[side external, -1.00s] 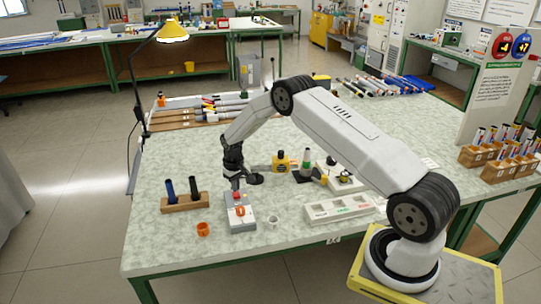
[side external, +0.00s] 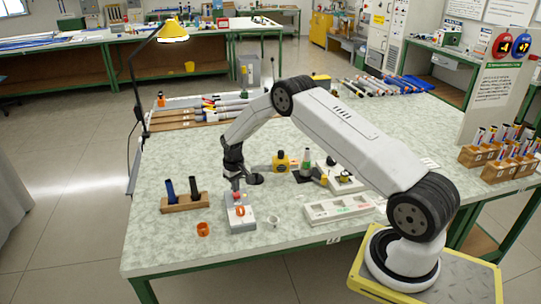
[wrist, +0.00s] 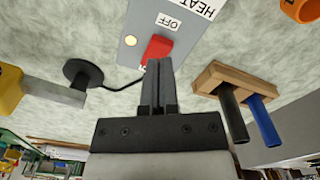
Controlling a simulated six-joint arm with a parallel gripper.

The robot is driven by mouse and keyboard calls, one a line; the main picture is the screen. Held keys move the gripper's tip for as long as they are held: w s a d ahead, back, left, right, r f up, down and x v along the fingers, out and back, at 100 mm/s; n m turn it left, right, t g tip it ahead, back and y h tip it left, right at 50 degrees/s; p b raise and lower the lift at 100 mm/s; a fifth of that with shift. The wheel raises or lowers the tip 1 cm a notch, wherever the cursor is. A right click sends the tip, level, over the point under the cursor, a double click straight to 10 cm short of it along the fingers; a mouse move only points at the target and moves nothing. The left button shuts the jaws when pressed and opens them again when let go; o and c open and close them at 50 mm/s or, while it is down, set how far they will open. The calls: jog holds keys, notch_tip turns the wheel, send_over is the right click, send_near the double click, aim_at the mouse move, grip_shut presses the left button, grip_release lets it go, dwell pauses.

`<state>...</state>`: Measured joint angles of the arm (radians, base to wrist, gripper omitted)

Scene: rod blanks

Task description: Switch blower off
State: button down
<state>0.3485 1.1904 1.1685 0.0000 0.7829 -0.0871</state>
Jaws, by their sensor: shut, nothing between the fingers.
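The grey control box (side external: 241,218) stands near the front of the table, with an orange part on its top. In the wrist view the grey box (wrist: 188,28) carries a red rocker switch (wrist: 157,49), an OFF label (wrist: 169,23), a HEAT label and a small lit yellow lamp (wrist: 130,41). My gripper (wrist: 160,66) is shut and empty, its fingertips at the red switch's near edge. In the side view my gripper (side external: 236,186) points down over the box's far end. The fingers hide part of the switch, so contact and its exact position cannot be told.
A wooden holder (side external: 184,203) with a black and a blue rod stands left of the box. An orange ring (side external: 203,229) and a small white cup (side external: 273,221) are close by. A white tray (side external: 340,210) lies right. A black disc (wrist: 82,73) with a cable is near the gripper.

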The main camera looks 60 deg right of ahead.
aim_at(236, 196)
jog(key=shift+f, duration=1.25)
dwell(1.1)
jog(key=shift+r, duration=0.1)
jog(key=shift+r, duration=3.45)
jog(key=shift+s+a+r, duration=0.1)
jog(key=shift+a+r, duration=0.15)
jog(key=shift+a, duration=0.05)
jog(key=s+a+r+n+t, duration=0.1)
jog(key=s+a+r+n, duration=0.1)
jog(key=s+a+r, duration=1)
jog(key=s+a, duration=0.3)
jog(key=s, duration=0.3)
jog(key=s+a+r+n+t, duration=0.1)
jog(key=s+a, duration=0.2)
jog(key=s, duration=0.4)
jog(key=shift+a+t, duration=0.3)
jog(key=shift+a, duration=0.1)
